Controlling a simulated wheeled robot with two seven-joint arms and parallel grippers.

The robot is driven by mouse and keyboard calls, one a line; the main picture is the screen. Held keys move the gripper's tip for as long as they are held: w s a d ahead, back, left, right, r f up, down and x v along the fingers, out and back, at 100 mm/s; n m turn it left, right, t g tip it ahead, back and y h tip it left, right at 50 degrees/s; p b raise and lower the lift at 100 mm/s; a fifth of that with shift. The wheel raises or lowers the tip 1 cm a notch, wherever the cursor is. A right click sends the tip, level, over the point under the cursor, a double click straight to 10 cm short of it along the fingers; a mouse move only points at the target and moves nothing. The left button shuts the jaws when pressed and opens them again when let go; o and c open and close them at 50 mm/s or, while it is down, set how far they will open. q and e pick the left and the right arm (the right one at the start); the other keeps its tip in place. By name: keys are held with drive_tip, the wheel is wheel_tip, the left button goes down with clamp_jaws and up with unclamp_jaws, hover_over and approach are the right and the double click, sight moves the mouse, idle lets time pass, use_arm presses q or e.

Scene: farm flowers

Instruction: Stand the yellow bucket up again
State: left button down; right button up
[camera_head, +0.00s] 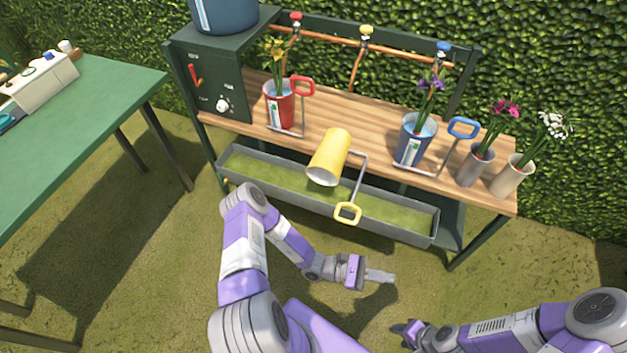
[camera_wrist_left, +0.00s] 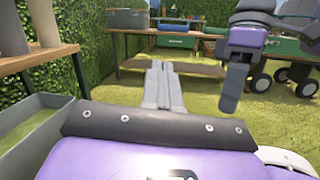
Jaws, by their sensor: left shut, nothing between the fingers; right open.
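The yellow bucket (camera_head: 329,157) lies on its side at the front edge of the wooden bench (camera_head: 371,145), its open mouth towards me and overhanging the trough. A grey rod runs beside it to a yellow loop handle (camera_head: 347,213) that hangs in front of the trough. My left gripper (camera_head: 388,277) is shut and empty, below and to the right of the bucket, clear of the bench. It also shows in the left wrist view (camera_wrist_left: 165,88). My right gripper (camera_head: 396,328) is low at the bottom of the head view, apart from the bench and open.
A red bucket (camera_head: 280,107) and a blue bucket (camera_head: 413,143) with flowers stand upright on the bench. Two vases (camera_head: 472,166) stand at the right end. A long grey trough (camera_head: 398,214) with green contents runs below the front edge. A green table (camera_head: 75,115) stands at left.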

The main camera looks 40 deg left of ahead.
use_arm(q)
drive_tip(key=w+a+n+t+y, duration=0.3)
drive_tip(key=w+a+n+t, duration=0.3)
drive_tip(key=t, duration=0.2)
drive_tip(key=n+t+y+b, duration=0.4)
drive_tip(key=n+t+y, duration=0.3)
drive_tip(key=n+y, duration=1.5)
approach(316, 164)
drive_tip(key=w+f+m+y, duration=0.3)
drive_tip(key=w+m+y, duration=0.1)
drive_tip(key=w, duration=0.1)
drive_tip(key=r, duration=0.3)
drive_tip(key=a+r, duration=0.1)
drive_tip(key=shift+w+r, duration=0.3)
drive_tip(key=shift+r, duration=0.1)
